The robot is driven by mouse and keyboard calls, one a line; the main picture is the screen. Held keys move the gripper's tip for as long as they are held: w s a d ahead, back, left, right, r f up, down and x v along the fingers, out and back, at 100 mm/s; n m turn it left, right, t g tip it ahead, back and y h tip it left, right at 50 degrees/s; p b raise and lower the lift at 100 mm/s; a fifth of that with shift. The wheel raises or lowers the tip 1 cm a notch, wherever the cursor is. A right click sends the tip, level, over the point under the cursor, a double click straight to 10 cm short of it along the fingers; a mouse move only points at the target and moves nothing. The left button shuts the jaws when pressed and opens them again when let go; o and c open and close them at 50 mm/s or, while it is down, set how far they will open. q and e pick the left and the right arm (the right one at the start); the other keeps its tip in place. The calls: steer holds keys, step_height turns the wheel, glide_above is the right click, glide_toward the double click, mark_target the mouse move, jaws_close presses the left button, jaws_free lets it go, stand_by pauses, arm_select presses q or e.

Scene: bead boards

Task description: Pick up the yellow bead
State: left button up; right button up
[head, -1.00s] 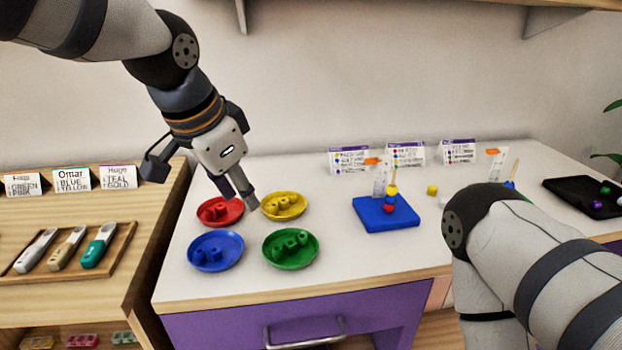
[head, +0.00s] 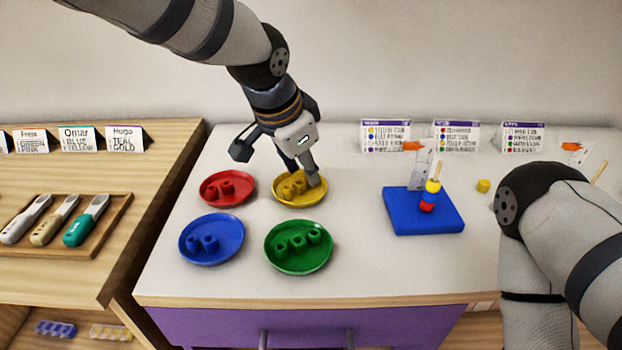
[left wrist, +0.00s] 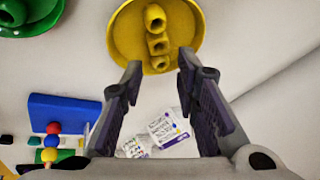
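Several yellow beads (head: 293,187) lie in the yellow dish (head: 301,202) at the back of the white table. In the left wrist view, three yellow beads (left wrist: 155,18) sit in a row in the yellow dish (left wrist: 125,35), at top centre. My left gripper (head: 304,174) is over the dish's back right part; its fingers (left wrist: 160,85) are wide apart with nothing between them. Whether a fingertip touches the dish is unclear. My right gripper is out of sight; only my right arm shows.
Red (head: 206,201), blue (head: 229,255) and green (head: 298,264) dishes of beads stand close around the yellow dish. The blue board holds an upright peg with beads, a yellow one (head: 433,187) on top. Pattern cards (head: 385,136) stand behind. The table between the dishes and board is clear.

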arm_select(q)
steer(key=x, duration=0.3)
steer(key=shift+s+r, duration=0.1)
steer(key=c, duration=0.5)
steer(key=shift+r, duration=0.1)
